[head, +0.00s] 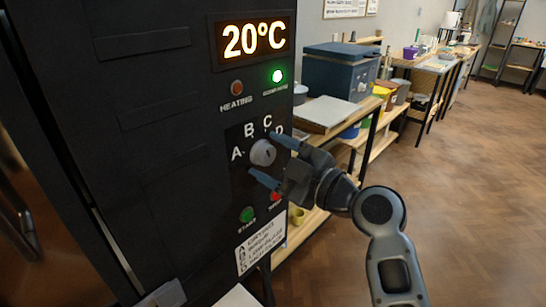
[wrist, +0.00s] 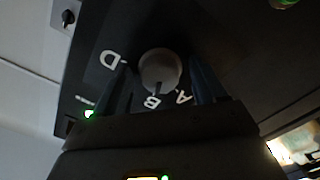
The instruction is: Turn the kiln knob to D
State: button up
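The kiln knob (head: 262,152) is a round grey dial on the black kiln panel, with white letters A, B, C and D around it. The knob also shows in the wrist view (wrist: 160,68), where a dark pointer mark on its rim faces about the letter B (wrist: 152,102). My gripper (head: 261,153) is at the panel with one finger above and one below the knob. In the wrist view the fingers stand on either side of the knob with small gaps, so it is open around it. The letter C is hidden there, and D (wrist: 107,60) shows.
Above the knob are a display (head: 253,39) reading 20°C and a lit green lamp (head: 277,76). A green start button (head: 247,214) and a red button (head: 276,196) sit below. Shelves with a blue box (head: 338,72) stand right of the kiln. The wooden floor is clear.

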jog(key=c, duration=0.8)
jog(key=shift+f+m+b, duration=0.1)
jog(key=shift+m+b, duration=0.2)
jog(key=shift+m, duration=0.1)
jog(key=m+b, duration=0.1)
jog(key=m, duration=0.1)
jog(key=shift+m, duration=0.4)
jog(key=m+b, duration=0.1)
jog(key=m, duration=0.3)
jog(key=shift+m, duration=0.3)
jog(key=m+p, duration=0.1)
jog(key=m, duration=0.3)
jog(key=shift+m, duration=0.3)
jog(key=m+p, duration=0.1)
jog(key=m, duration=0.4)
jog(key=shift+p, duration=0.35)
